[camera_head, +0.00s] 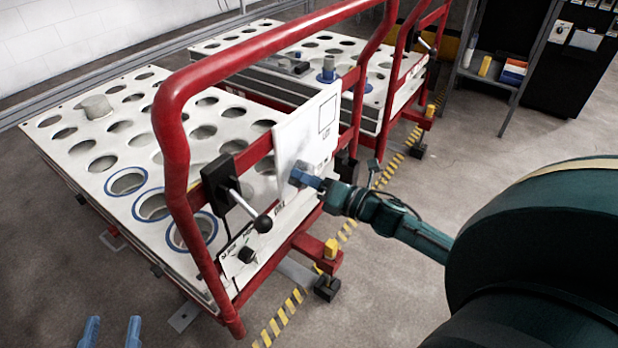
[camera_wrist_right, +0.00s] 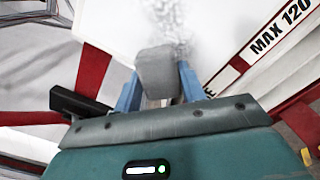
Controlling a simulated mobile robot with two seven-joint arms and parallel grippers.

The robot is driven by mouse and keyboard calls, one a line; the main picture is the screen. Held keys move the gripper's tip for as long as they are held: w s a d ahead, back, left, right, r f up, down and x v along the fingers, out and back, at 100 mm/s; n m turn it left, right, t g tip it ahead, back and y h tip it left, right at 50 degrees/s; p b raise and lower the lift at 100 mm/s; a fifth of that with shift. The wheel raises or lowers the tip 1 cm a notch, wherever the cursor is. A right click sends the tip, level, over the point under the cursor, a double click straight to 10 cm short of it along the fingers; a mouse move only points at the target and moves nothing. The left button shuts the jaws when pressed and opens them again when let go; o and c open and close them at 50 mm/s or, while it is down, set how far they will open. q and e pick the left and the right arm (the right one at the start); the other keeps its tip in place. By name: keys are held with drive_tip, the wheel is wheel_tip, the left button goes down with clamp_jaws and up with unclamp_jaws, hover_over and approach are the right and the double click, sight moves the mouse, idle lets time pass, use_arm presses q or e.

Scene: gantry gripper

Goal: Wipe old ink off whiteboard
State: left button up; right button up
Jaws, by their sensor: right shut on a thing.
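The whiteboard (camera_head: 316,122) is a white panel fixed to the red rail frame, with a drawn rectangle and small dark marks on it. In the right wrist view, grey smudged ink (camera_wrist_right: 172,22) shows on the white board surface (camera_wrist_right: 112,28). My right gripper (camera_head: 303,178) is at the lower part of the board. In the wrist view its blue fingers are shut on a grey block-like eraser (camera_wrist_right: 157,70), which is at the board just below the smudge; I cannot tell whether it touches. My left gripper (camera_head: 113,322) shows two separated blue fingertips at the bottom left, open and empty.
A white cart top with round holes (camera_head: 70,113) lies behind the red rail (camera_head: 178,130). A second cart (camera_head: 345,118) and a shelf (camera_head: 488,80) stand further back.

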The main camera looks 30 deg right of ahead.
drive_tip(key=shift+x, duration=1.05)
